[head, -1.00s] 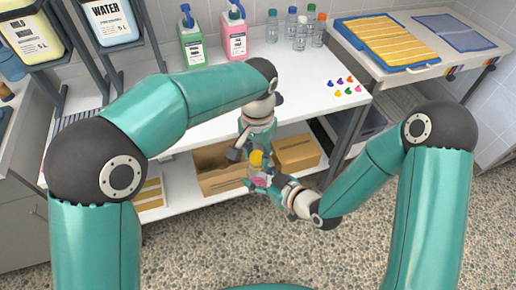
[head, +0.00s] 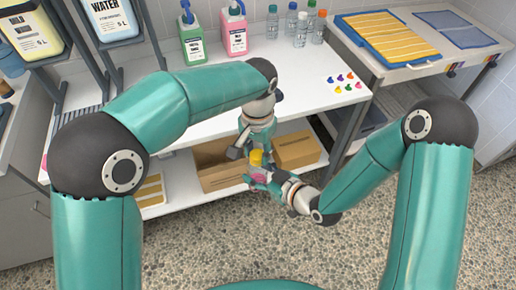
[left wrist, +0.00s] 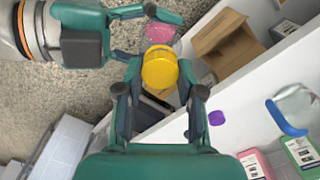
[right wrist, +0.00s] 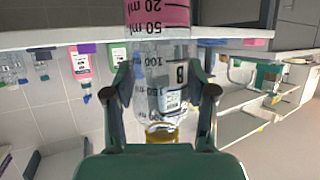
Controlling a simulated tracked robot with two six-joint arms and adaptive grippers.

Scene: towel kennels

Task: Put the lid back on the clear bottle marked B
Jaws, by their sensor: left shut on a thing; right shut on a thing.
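The clear bottle marked B (right wrist: 168,85) has black volume marks and pink liquid at its base end. My right gripper (right wrist: 160,100) is shut around its body, below the shelf top's front edge. The yellow lid (left wrist: 159,68) is between the fingers of my left gripper (left wrist: 160,90), which is shut on it. The lid (head: 256,157) is over the bottle's neck end in the head view. The right wrist view shows the lid (right wrist: 162,135) right at the neck. I cannot tell whether it is seated. The lid hides the bottle's mouth in the left wrist view.
Green (head: 193,40) and pink (head: 233,32) jugs and several small capped bottles (head: 290,22) stand on the white table (head: 300,70). Cardboard boxes (head: 296,150) sit on the lower shelf behind my grippers. A yellow towel tray (head: 402,38) lies at the right.

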